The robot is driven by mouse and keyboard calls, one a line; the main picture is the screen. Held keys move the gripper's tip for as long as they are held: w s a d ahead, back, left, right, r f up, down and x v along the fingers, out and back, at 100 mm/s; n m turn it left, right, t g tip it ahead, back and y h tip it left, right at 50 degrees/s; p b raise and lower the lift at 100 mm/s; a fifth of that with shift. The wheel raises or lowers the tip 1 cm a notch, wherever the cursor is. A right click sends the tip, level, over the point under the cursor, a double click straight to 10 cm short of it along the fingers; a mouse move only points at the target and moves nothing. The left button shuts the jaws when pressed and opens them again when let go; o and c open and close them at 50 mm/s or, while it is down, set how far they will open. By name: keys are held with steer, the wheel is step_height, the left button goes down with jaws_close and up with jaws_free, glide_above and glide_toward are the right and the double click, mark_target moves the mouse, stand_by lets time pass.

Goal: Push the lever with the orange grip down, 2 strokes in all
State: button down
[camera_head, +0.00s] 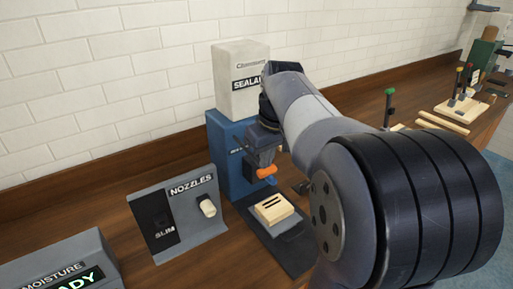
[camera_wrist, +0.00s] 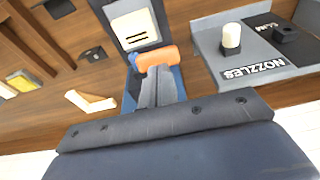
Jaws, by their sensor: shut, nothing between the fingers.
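The orange grip (camera_head: 266,172) is on the front of a blue dispenser (camera_head: 228,160) and stands out over its dark base plate. In the wrist view the orange grip (camera_wrist: 157,57) lies just beyond my fingertips. My gripper (camera_head: 262,158) is right above the grip, its fingers closed together and empty. The fingers of my gripper (camera_wrist: 156,72) overlap the grip's near edge in the wrist view; I cannot tell whether they touch it. The rest of the lever is mostly hidden behind my gripper. A pale wooden block with dark slots (camera_head: 275,211) sits below on the plate.
A white sealant box (camera_head: 238,82) tops the dispenser. A grey nozzle holder (camera_head: 178,214) stands to its left, with a moisture meter (camera_head: 65,268) nearer left. Wooden pieces and a green-topped post (camera_head: 389,93) are to the right. A tiled wall is behind.

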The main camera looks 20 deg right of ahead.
steer(key=shift+r+p, duration=2.95)
steer(key=shift+r, duration=0.25)
steer(key=shift+r, duration=0.1)
step_height(320, 180, up, 5)
steer(key=shift+f+p, duration=0.1)
steer(key=shift+p, duration=0.85)
steer(key=shift+f+b, duration=1.65)
steer(key=shift+f, duration=1.6)
steer(key=shift+a+r, duration=0.1)
steer(key=shift+r, duration=0.05)
